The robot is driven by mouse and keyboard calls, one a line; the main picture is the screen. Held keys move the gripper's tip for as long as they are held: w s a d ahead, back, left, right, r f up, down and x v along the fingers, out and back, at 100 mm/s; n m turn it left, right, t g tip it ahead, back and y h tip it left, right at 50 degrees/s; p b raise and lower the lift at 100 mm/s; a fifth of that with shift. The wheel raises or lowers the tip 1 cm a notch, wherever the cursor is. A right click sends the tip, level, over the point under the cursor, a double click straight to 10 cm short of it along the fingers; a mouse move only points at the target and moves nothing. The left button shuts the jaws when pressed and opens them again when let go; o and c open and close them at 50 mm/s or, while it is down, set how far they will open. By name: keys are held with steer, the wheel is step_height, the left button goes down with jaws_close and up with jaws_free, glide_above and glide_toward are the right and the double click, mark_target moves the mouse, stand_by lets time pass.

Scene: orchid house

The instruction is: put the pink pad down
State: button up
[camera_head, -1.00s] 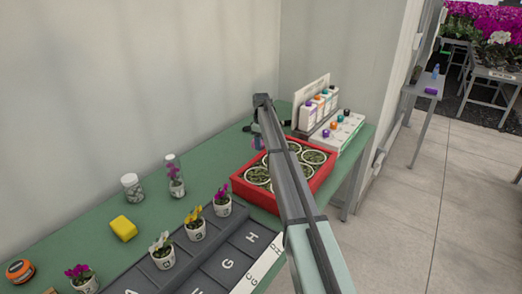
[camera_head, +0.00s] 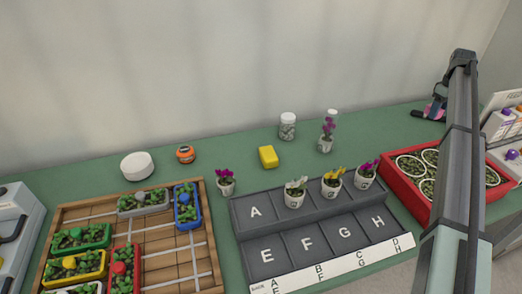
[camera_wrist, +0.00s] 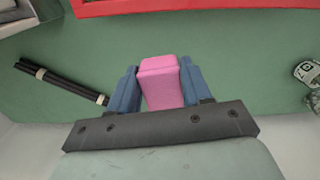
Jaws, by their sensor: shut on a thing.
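The pink pad (camera_wrist: 160,82) is a small pink block between the two blue fingers of my gripper (camera_wrist: 157,88) in the wrist view. My gripper is shut on it, above the green bench top (camera_wrist: 50,115). In the head view my gripper (camera_head: 434,110) is at the upper right, over the back of the bench, mostly behind my arm. I cannot tell the exact gap between the pad and the bench.
A red tray (camera_head: 415,209) of round pots stands close to my gripper. The lettered rack (camera_head: 310,240) holds small orchids. A yellow block (camera_head: 267,157), jars and a wooden grid tray (camera_head: 165,262) are further left. Dark rods (camera_wrist: 60,82) lie beside the gripper.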

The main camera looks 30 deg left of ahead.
steer(key=s+a+n, duration=0.2)
steer(key=a, duration=0.9)
steer(key=s+a+n, duration=0.2)
steer(key=s+a, duration=0.1)
steer(key=a, duration=0.9)
steer(key=n, duration=1.3)
glide_above(220, 152)
step_height(220, 152, down, 4)
steer(key=f, duration=0.1)
steer(key=shift+d+f, duration=0.1)
steer(key=shift+f, duration=5.1)
steer(key=shift+f, duration=0.15)
steer(key=o, duration=1)
steer(key=shift+o, duration=0.2)
